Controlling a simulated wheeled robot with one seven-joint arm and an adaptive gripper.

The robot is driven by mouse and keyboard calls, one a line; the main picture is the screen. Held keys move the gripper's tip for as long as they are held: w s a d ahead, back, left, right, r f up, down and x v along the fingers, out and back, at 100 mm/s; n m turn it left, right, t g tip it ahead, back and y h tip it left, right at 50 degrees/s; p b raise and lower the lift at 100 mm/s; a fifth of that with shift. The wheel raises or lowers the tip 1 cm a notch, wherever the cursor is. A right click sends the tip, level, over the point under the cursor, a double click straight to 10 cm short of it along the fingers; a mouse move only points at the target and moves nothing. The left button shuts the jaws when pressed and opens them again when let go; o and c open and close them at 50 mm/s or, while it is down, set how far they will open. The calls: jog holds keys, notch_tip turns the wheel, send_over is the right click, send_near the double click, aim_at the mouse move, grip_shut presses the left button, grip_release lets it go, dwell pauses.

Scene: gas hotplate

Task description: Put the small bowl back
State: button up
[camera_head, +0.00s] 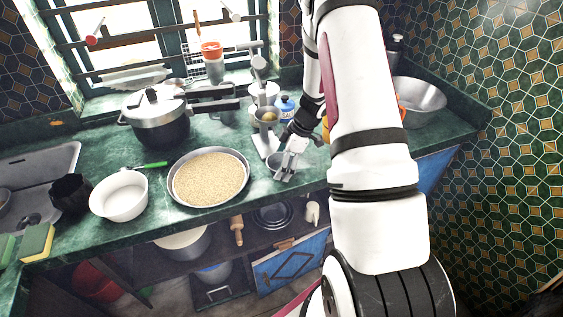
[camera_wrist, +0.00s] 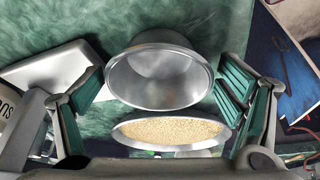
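The small bowl (camera_wrist: 160,82) is shiny metal and empty, with its opening toward the wrist camera. It sits between the two spread fingers of my gripper (camera_wrist: 162,72), with a gap to the finger on each side. In the head view the small bowl (camera_head: 273,161) is at the counter's front part, right of the grain pan, partly hidden by my gripper (camera_head: 288,166). My gripper is open, low over the counter.
A wide pan of grain (camera_head: 208,177) is close left of the bowl, and a white scale (camera_head: 265,142) stands behind it. A white bowl (camera_head: 119,195), a pressure cooker (camera_head: 158,117) and a large metal bowl (camera_head: 419,97) stand on the green counter. Open shelves lie below.

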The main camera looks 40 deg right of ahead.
jog(key=v, duration=1.2)
jog(key=w+a+r+m+t+h, duration=0.1)
jog(key=w+r+t+h, duration=0.15)
jog(key=w+r, duration=0.4)
jog(key=w+a+r+m+t+h, duration=0.1)
jog(key=w+r+t, duration=0.25)
jog(key=r, duration=0.55)
jog(key=s+a+r+m+t+h, duration=0.15)
jog(key=s+r+m+h, duration=0.25)
jog(key=r, duration=0.7)
jog(key=s+a+f+m+g+y, duration=0.1)
jog(key=s+a+m+g+y, duration=0.1)
jog(key=s+a, duration=0.8)
jog(key=s+a+f+m+g+y, duration=0.2)
jog(key=s+a, duration=0.8)
jog(key=s, duration=0.7)
jog(key=shift+s+a+m+g, duration=0.2)
jog(key=shift+m+g, duration=0.25)
jog(key=shift+m, duration=0.15)
